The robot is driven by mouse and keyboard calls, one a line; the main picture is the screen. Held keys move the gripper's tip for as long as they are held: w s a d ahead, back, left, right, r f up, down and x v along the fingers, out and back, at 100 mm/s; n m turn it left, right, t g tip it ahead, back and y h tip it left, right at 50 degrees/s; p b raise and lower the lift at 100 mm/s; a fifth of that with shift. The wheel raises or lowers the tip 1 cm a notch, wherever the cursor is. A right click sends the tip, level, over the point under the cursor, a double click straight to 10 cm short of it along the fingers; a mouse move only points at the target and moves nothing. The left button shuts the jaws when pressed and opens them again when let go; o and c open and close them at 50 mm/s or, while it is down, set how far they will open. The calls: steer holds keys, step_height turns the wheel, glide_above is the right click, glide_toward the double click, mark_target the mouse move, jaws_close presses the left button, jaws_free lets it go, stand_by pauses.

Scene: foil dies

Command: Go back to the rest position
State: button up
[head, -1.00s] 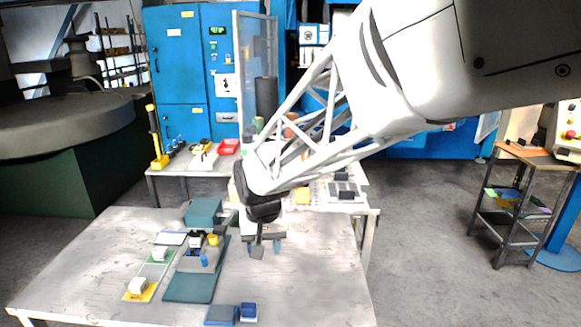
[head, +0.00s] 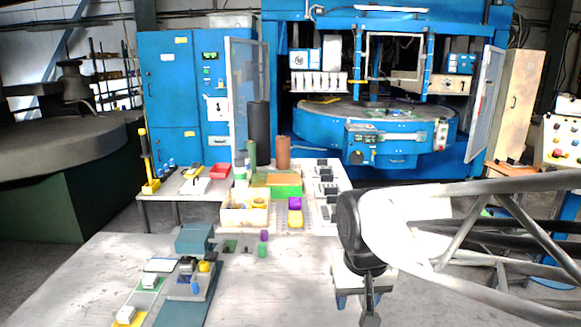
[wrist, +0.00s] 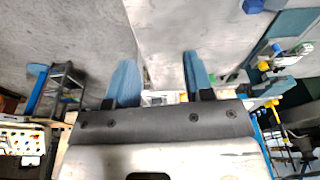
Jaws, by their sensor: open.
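My gripper (head: 355,299) hangs over the right part of the grey table (head: 265,290) in the head view, with my arm reaching in from the right edge. In the wrist view my gripper (wrist: 155,75) shows two blue fingers set well apart, with nothing between them. It is open and holds nothing. No object touches the fingers.
A teal fixture (head: 195,238) and small blocks stand at the table's left. A small green block (head: 262,251) and a purple one (head: 264,236) stand near its back edge. Behind is a second table with bins and a green box (head: 285,185). The table's middle is clear.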

steer(key=s+d+m, duration=0.1)
steer(key=s+d, duration=0.6)
steer(key=s, duration=0.2)
steer(key=shift+s+f+t, duration=0.25)
steer(key=shift+s+t, duration=0.05)
steer(key=shift+s, duration=0.05)
